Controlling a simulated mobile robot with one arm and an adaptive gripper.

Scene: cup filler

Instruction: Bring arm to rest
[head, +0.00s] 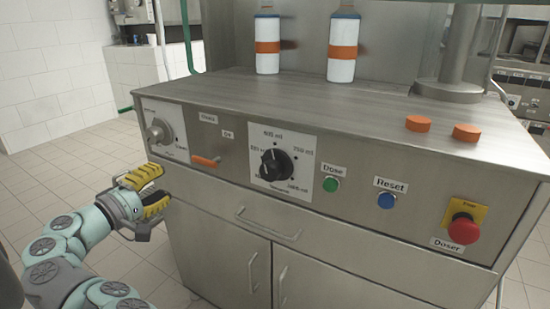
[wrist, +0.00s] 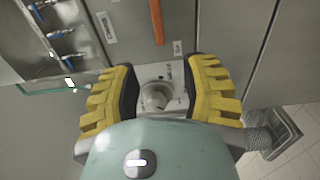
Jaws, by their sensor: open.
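My gripper (head: 147,190) is at the left end of the machine's front, low in front of the steel cabinet (head: 225,240). Its yellow padded fingers are apart and hold nothing. In the wrist view my gripper (wrist: 162,88) also shows open, with a round grey knob (wrist: 155,98) visible between the fingers. In the head view this knob (head: 157,132) sits on a white plate above my gripper. I cannot tell how far the fingertips are from the panel. My arm comes in from the lower left.
The panel has an orange lever (head: 206,161), a black dial (head: 276,164), a green button (head: 330,185), a blue button (head: 386,200) and a red stop button (head: 464,228). Two bottles (head: 267,45) and two orange caps (head: 418,124) stand on top. The tiled floor (head: 60,170) at left is clear.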

